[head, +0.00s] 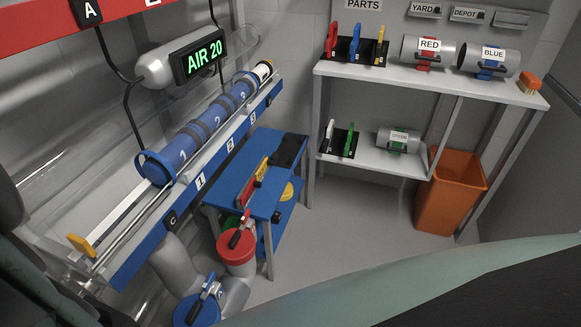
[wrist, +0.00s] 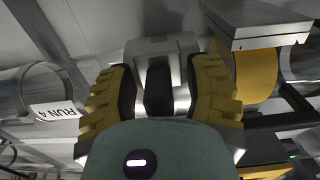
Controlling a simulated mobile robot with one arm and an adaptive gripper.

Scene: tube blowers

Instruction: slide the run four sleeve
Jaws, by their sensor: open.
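The tag "RUN 4" (wrist: 57,113) appears upside down at the left of the wrist view. It is on or beside a clear tube (wrist: 28,88). A yellow curved band (wrist: 258,75) shows at the right of the wrist view, partly covered by a grey metal block (wrist: 258,22); I cannot tell whether it is the run four sleeve. My gripper (wrist: 160,90) is open, with ribbed yellow-and-black fingers at both sides and nothing seen held between them. The tag lies to the left of the fingers and the band to the right. The gripper does not show in the head view.
In the head view, a blue rail (head: 190,195) carries a numbered blue tube (head: 205,130) under an "AIR 20" display (head: 203,57). A blue bench (head: 262,165), parts shelf (head: 440,80) and orange bin (head: 450,190) stand beyond. Grey floor is clear before the bin.

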